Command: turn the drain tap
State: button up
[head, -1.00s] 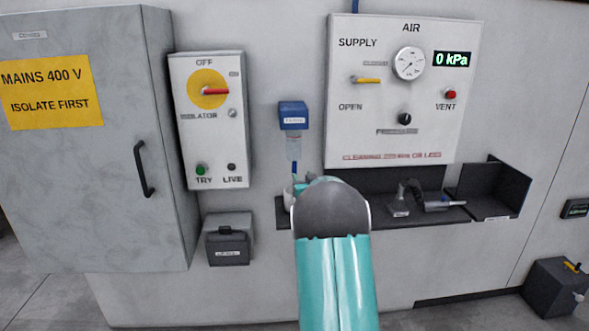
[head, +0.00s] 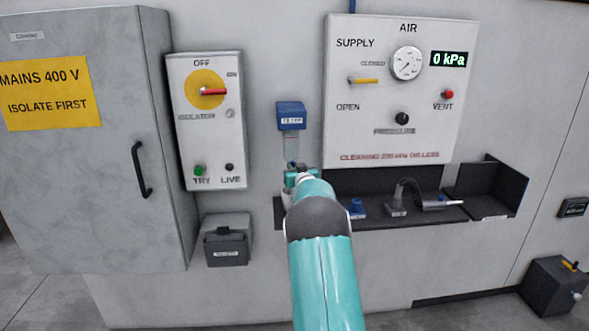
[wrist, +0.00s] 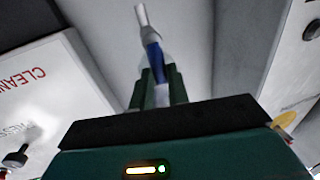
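The filter (head: 291,116) has a blue head and a clear bowl, and hangs on the wall between the isolator box and the air panel. In the head view my gripper (head: 299,179) is just below the bowl and covers its lower end, so the drain tap is hidden there. In the wrist view a blue part (wrist: 153,57), which looks like the drain tap, stands between my two dark green fingers, with a pale grey stem beyond it. The fingers are apart, one on each side. I cannot tell whether they touch it.
The air panel (head: 400,130) reads 0 kPa. A dark shelf (head: 345,222) below it carries a blue item (head: 357,208) and grey fittings, right of my gripper. The isolator box (head: 208,145) and a grey cabinet (head: 90,210) are to the left.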

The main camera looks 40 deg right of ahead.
grip_shut()
jog(key=shift+a+n, duration=0.1)
jog(key=shift+n, duration=0.2)
jog(key=shift+w+a+f+n+g+h, duration=0.35)
jog(key=shift+a+f+n+g, duration=0.25)
jog(key=shift+n, duration=1.9)
jog(key=shift+w+a+f+n+g+h, duration=0.25)
jog(key=shift+w+a+f+n+g, duration=0.3)
jog(key=shift+n, duration=1.95)
jog(key=shift+w+a+f+n+g+h, duration=0.3)
jog(key=shift+a+f+n+g, duration=0.3)
jog(key=shift+n, duration=1.9)
jog(key=shift+d, duration=0.1)
jog(key=o, duration=0.6)
grip_release()
